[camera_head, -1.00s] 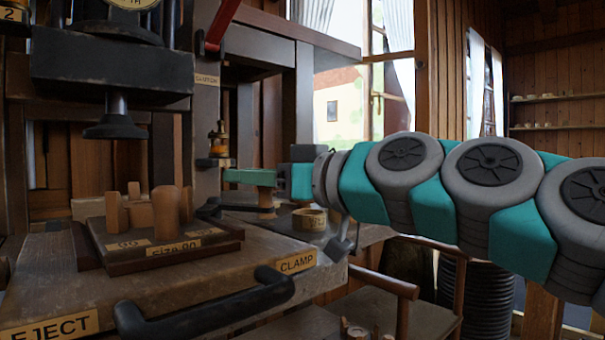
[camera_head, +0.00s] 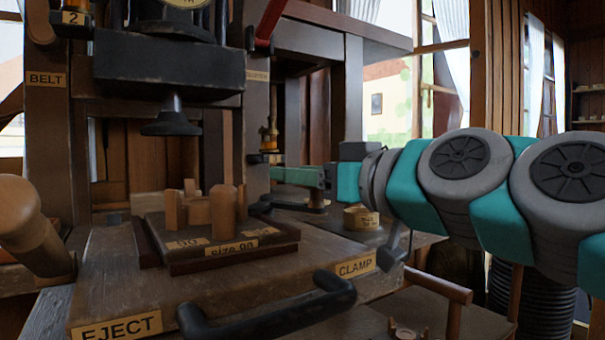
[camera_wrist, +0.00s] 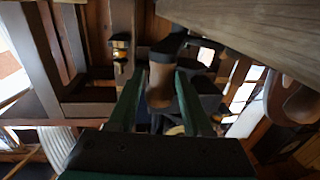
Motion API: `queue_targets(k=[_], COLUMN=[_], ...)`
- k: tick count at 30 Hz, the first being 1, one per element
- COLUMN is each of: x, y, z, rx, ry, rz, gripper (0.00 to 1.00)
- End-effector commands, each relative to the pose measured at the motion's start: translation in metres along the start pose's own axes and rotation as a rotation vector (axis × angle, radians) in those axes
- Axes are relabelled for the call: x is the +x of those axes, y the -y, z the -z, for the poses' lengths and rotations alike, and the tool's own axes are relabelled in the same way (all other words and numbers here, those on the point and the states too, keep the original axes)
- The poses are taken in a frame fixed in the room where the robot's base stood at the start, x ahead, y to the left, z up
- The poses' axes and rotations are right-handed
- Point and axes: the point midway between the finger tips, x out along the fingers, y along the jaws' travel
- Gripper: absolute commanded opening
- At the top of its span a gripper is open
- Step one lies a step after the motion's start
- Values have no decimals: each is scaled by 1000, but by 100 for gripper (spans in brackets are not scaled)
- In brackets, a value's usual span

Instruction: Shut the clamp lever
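The clamp lever shows in the wrist view as a dark arm with a rounded wooden grip (camera_wrist: 160,86). My gripper (camera_head: 274,174) reaches in from the right. In the wrist view my gripper (camera_wrist: 160,76) has its two green fingers apart, one on each side of the wooden grip. The fingers look open around it; whether either one touches it I cannot tell. The CLAMP label (camera_head: 355,266) is on the bench's front edge.
A black bar handle (camera_head: 270,318) runs along the bench front beside the EJECT label (camera_head: 118,328). A board with wooden pegs (camera_head: 182,264) sits under the black press foot (camera_head: 171,122). A red lever (camera_head: 269,22) is above. A round wooden piece (camera_head: 360,217) lies right of the post.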

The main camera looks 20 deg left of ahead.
Motion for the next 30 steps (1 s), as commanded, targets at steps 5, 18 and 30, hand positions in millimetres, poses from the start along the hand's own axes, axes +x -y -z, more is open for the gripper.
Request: queue_targets(k=[5, 18, 30], x=[0, -31, -76], y=[0, -1, 0], z=[0, 0, -1], rx=[0, 1, 1], ry=[0, -2, 1], rz=[0, -2, 0], gripper=[61, 61, 61])
